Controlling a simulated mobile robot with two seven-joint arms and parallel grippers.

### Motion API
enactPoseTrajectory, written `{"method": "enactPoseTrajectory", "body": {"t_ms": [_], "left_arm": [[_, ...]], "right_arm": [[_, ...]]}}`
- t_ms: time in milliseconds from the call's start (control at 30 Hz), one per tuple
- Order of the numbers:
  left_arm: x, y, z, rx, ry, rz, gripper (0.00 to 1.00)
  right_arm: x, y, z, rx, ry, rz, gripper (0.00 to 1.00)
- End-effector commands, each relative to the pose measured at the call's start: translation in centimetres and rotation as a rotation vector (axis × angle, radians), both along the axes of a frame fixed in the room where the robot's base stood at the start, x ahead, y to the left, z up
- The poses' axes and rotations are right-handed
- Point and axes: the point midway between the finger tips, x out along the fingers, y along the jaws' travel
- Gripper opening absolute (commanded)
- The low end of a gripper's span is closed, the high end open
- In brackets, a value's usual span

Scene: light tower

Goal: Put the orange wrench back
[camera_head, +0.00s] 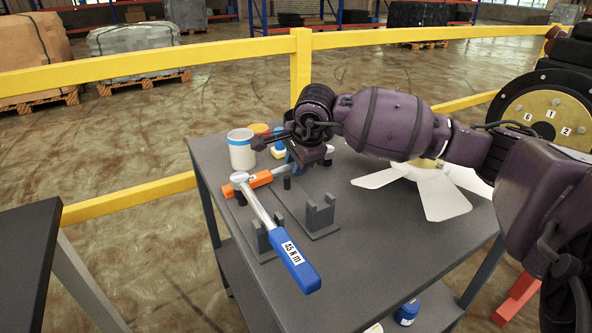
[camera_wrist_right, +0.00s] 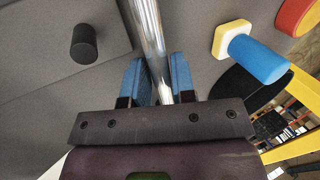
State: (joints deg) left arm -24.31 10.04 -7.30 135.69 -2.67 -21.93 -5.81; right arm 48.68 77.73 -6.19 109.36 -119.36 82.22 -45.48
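The orange wrench's handle (camera_head: 260,179) shows in the head view, partly behind the blue wrench. My right gripper (camera_head: 293,156) comes in from the right and points down at the wrench's shaft end. In the right wrist view, the blue fingers (camera_wrist_right: 160,85) stand close on both sides of the bare metal shaft (camera_wrist_right: 150,40) and appear shut on it. The wrench's far end is hidden, and I cannot tell whether it is lifted or resting. A blue wrench (camera_head: 300,265) labelled 45 N m crosses in front on a grey holder (camera_head: 320,216). My left gripper is not in view.
A white pot with a blue band (camera_head: 241,150) stands behind the orange handle. A blue-and-yellow piece (camera_head: 278,150) is close to my right gripper and shows in the wrist view (camera_wrist_right: 258,58). A white fan-shaped part (camera_head: 440,197) lies right. The table's (camera_head: 370,270) front middle is clear.

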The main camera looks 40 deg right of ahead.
Motion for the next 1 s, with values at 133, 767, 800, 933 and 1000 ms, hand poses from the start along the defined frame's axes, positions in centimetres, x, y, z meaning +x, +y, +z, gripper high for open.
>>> {"method": "enactPoseTrajectory", "body": {"t_ms": [133, 767, 800, 933, 1000], "left_arm": [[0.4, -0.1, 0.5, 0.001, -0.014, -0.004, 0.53], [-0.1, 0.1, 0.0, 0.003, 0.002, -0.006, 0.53], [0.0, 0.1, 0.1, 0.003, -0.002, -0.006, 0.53], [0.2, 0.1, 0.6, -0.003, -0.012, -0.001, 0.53], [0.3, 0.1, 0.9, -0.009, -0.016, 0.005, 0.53]], "right_arm": [[0.1, 0.0, 0.2, 0.000, -0.004, 0.000, 0.24], [0.1, 0.0, 0.5, 0.000, -0.006, -0.001, 0.00], [0.1, 0.0, 0.8, 0.000, -0.007, -0.001, 0.00], [0.1, 0.0, 2.5, -0.001, -0.011, -0.001, 0.00], [0.1, -0.1, 4.0, -0.003, -0.015, -0.001, 0.00]]}}
